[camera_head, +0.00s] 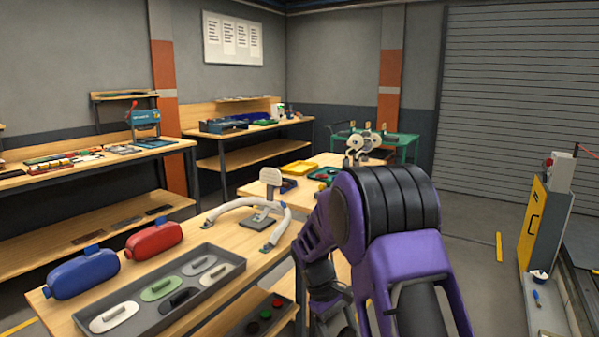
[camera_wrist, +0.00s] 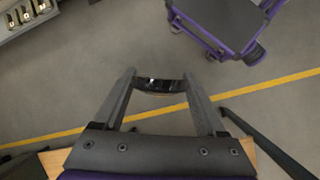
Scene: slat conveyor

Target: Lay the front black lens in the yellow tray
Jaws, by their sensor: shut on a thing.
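In the wrist view my gripper (camera_wrist: 159,80) is shut on a glossy black lens (camera_wrist: 160,86). The lens spans the gap between the two fingertips, seen nearly edge-on, with bare floor far below it. In the head view my purple arm covers the right of the near bench, and I cannot make out the fingers or the held lens. The yellow tray (camera_head: 299,168) lies on the bench farther back, left of my arm; its inside is too small to tell.
A grey tray (camera_head: 231,279) with several oval pieces lies on the near bench. Blue (camera_head: 82,273) and red (camera_head: 153,241) cases and a white curved frame (camera_head: 252,209) stand near it. A dark holder with small round pieces (camera_head: 266,314) is lower down. A yellow cabinet (camera_head: 541,226) stands at right.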

